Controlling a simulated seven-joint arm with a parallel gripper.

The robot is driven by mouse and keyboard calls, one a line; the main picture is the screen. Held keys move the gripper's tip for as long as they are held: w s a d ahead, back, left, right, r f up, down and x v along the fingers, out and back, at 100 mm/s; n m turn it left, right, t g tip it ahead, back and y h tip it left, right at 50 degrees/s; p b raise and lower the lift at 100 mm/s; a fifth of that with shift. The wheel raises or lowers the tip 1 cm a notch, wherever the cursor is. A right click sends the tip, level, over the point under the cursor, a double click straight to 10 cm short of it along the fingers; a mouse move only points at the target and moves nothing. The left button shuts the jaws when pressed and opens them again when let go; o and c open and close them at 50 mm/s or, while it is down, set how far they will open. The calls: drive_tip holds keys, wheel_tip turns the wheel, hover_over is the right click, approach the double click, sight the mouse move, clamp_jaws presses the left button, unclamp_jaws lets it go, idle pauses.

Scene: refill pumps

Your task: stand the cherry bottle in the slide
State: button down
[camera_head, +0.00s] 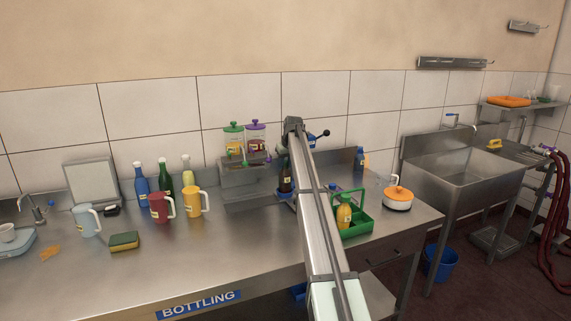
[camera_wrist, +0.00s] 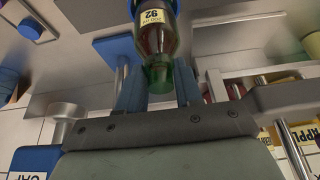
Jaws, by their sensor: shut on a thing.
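My gripper (camera_wrist: 158,88) is shut on a dark red-brown bottle, the cherry bottle (camera_wrist: 153,40), with blue fingers on either side of its green-tinted end. A yellow label shows on it, only partly readable. In the head view the dark bottle (camera_head: 285,180) looks upright, just left of my arm. A small blue piece (camera_head: 286,196), which looks like the slide, is at its foot; whether the bottle rests on it I cannot tell. A blue plate (camera_wrist: 112,48) lies beside the bottle in the wrist view.
The steel pump stand (camera_head: 240,176) with green- and purple-lidded jars is left of the bottle. A black-knobbed lever (camera_head: 322,134) rises behind my arm.

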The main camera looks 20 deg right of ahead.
drive_tip(key=shift+f, duration=0.55)
idle(0.7)
drive_tip(key=c, duration=0.7)
unclamp_jaws()
drive_tip(key=shift+o, duration=0.2)
drive_tip(key=shift+r, duration=4.45)
